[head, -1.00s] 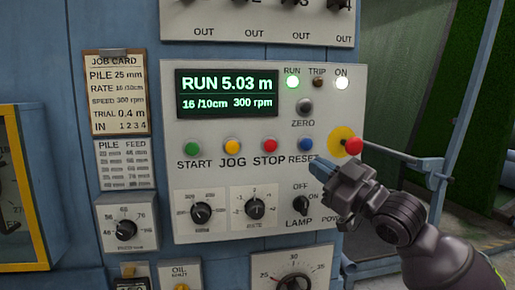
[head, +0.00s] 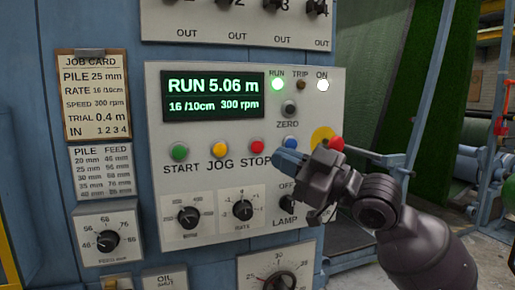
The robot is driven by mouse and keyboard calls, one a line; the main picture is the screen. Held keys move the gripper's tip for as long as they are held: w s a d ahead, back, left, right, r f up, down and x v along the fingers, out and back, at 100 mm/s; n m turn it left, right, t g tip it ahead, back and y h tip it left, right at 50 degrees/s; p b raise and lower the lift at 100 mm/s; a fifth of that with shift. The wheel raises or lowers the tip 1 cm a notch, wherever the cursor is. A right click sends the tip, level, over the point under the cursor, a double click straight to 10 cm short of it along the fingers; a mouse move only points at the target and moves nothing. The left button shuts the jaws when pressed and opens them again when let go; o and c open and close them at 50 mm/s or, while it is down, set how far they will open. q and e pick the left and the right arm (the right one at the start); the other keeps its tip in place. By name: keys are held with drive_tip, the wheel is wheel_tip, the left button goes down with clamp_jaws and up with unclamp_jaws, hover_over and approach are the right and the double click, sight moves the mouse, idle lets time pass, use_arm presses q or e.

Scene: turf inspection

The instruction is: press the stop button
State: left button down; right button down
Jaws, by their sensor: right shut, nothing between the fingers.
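My right gripper (head: 279,160) is shut and empty. Its blue fingertips are just right of and slightly below the stop button in the picture, covering the RESET label. I cannot tell whether they touch the panel. The display (head: 212,95) reads RUN 5.06 m, 16 /10cm, 300 rpm. My left gripper is not in view.
Left of the stop button are the yellow jog button (head: 220,150) and green start button (head: 180,152). The blue reset button (head: 290,144) is close to my fingers. A larger red button on a yellow disc (head: 322,138) lies right. Knobs sit below.

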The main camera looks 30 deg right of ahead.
sight(257, 147)
drive_tip(key=w+b, duration=0.1)
drive_tip(key=w, duration=0.2)
drive_tip(key=w+d, duration=0.1)
drive_tip(key=w, duration=0.1)
drive_tip(key=w+d+b, duration=0.1)
drive_tip(key=w, duration=0.2)
drive_tip(key=shift+w+b, duration=0.3)
drive_tip(key=shift+b, duration=0.05)
idle(0.6)
idle(0.9)
drive_tip(key=shift+w, duration=0.15)
idle(0.5)
drive_tip(key=shift+w+d, duration=0.1)
drive_tip(key=shift+w, duration=0.15)
